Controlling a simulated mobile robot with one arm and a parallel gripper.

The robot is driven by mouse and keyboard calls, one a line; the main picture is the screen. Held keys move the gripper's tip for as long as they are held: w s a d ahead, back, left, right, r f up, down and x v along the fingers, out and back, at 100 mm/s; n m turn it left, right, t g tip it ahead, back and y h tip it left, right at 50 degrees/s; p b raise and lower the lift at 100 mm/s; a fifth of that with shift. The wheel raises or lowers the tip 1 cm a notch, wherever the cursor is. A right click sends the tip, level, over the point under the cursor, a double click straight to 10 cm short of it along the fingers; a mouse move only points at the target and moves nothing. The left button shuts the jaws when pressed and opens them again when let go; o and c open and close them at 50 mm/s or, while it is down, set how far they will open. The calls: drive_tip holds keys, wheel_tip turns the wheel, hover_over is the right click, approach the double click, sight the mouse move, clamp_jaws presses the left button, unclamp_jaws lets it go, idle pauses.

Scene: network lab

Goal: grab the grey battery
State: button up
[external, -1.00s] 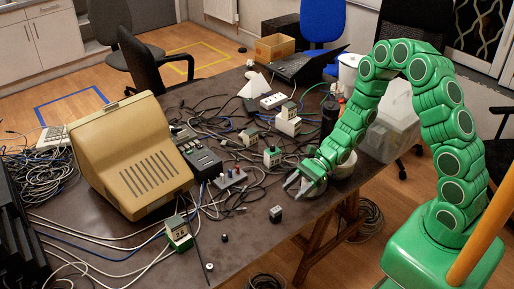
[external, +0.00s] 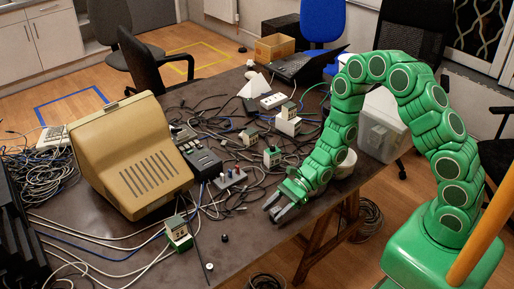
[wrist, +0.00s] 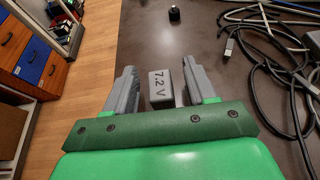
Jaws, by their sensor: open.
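The grey battery (wrist: 161,92) is a small block with "7.2 V" on its face. In the wrist view it stands between the two grey fingers of my gripper (wrist: 158,67), with a narrow gap on each side. My gripper is open and does not hold it. In the external view my gripper (external: 273,213) is low over the table's front edge, at the battery's place. The battery is hidden or not distinguishable there among the fingers.
A small black cylinder (wrist: 174,13) lies beyond the fingers. Black and pale cables (wrist: 262,60) lie to the right in the wrist view. The table edge and wooden floor (wrist: 95,60) are close on the left. A beige monitor (external: 130,155) stands on the left of the table.

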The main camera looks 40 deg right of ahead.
sight(272, 211)
drive_tip(key=shift+x, duration=0.85)
drive_tip(key=shift+c, duration=0.4)
clamp_jaws()
drive_tip(key=shift+r, duration=0.1)
drive_tip(key=shift+r, duration=4.8)
drive_tip(key=shift+d+r, duration=0.15)
